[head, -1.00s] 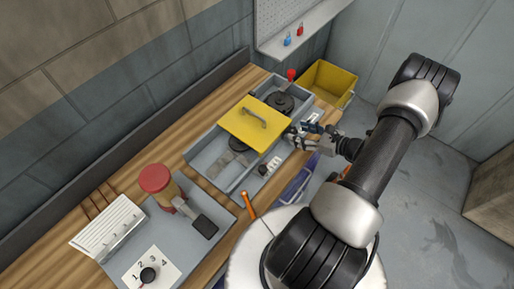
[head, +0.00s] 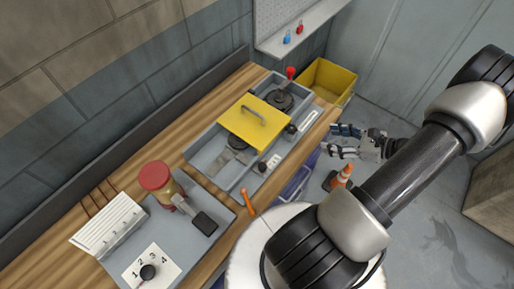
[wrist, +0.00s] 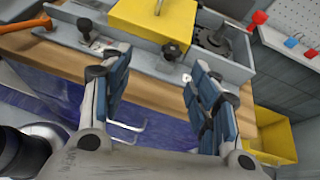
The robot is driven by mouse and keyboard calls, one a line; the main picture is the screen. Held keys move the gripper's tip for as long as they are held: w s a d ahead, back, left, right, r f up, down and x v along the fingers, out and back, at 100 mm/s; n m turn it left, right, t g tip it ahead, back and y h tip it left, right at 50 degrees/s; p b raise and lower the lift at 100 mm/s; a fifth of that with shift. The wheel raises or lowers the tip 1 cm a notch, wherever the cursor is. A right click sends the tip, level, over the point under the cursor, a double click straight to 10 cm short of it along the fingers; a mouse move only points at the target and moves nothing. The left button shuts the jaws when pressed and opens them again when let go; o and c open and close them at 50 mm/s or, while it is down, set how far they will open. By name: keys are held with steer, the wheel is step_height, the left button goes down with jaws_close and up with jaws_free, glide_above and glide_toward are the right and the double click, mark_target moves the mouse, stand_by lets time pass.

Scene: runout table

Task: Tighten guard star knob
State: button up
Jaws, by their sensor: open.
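The yellow guard (head: 249,128) with a grey handle lies over the grey machine housing (head: 208,155). A black star knob (head: 291,128) sits at the housing's front side, near the guard's right corner. It also shows in the wrist view (wrist: 171,51), just below the guard (wrist: 155,24). Whether it is tight cannot be seen. My gripper (head: 339,141) is open and empty, out past the table's front edge and apart from the knob. In the wrist view its blue-padded fingers (wrist: 160,80) are spread wide, with the knob beyond the gap between them.
A second black knob (head: 262,167) is farther left on the housing. A red-tipped lever (head: 290,74) and yellow bin (head: 328,80) are at the far end. An orange cone (head: 341,177) stands off the table.

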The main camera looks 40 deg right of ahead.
steer(key=w+a+r+n+g+y+b, duration=0.1)
steer(key=w+a+r+n+g, duration=0.2)
steer(key=a+n, duration=0.25)
steer(key=w+a+r+n+g+y+b, duration=0.2)
steer(key=w+a+r+n+g, duration=0.15)
steer(key=a, duration=0.35)
steer(key=s+a+r+n+g+h+b, duration=0.1)
steer(key=a+r+n+g+h+b, duration=0.2)
steer(key=a+n, duration=0.8)
steer(key=shift+s+a+r+g+h, duration=0.15)
steer(key=shift+a+r+g+h, duration=0.15)
steer(key=shift+a+r+g, duration=0.9)
steer(key=shift+a+t, duration=0.25)
steer(key=shift+a, duration=0.05)
